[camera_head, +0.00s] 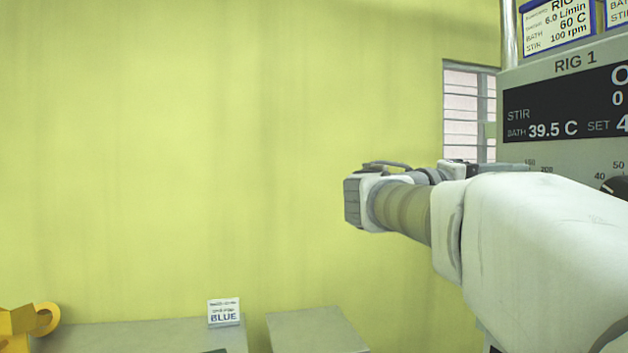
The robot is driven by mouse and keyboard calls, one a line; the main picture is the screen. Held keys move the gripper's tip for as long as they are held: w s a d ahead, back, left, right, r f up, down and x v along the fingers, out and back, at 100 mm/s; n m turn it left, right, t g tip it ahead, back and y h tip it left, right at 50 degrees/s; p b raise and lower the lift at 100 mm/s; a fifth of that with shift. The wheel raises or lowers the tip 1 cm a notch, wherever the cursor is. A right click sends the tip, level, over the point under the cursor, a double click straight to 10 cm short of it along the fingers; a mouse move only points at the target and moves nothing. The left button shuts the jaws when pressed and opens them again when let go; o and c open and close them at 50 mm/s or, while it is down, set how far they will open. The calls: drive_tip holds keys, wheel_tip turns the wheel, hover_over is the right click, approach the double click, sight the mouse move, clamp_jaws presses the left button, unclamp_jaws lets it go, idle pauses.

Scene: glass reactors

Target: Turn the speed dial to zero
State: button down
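The Rig 1 control panel (575,75) stands at the right edge of the head view, partly cut off. Its display (560,115) reads STIR, with its value cut off, and BATH 39.5 C. A black knob (614,186) by a scale marked 40 and 50 is partly visible at the right edge. My gripper (490,168) is a small dark part behind my forearm, close to the panel in the picture. Its fingertips and any contact are hidden.
A label card (565,25) on the rig reads 60 C and 100 rpm. A grey bench (150,335) with a sign reading BLUE (223,312) and a grey block (315,330) are low down. A yellow object (25,322) is at lower left. The space left of my arm looks clear.

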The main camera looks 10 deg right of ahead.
idle(0.4)
drive_tip(key=shift+c, duration=1.6)
unclamp_jaws()
drive_tip(key=shift+a, duration=0.15)
drive_tip(key=s+a, duration=0.1)
drive_tip(key=a, duration=1.6)
drive_tip(key=shift+s+f, duration=0.2)
drive_tip(key=shift+f, duration=0.2)
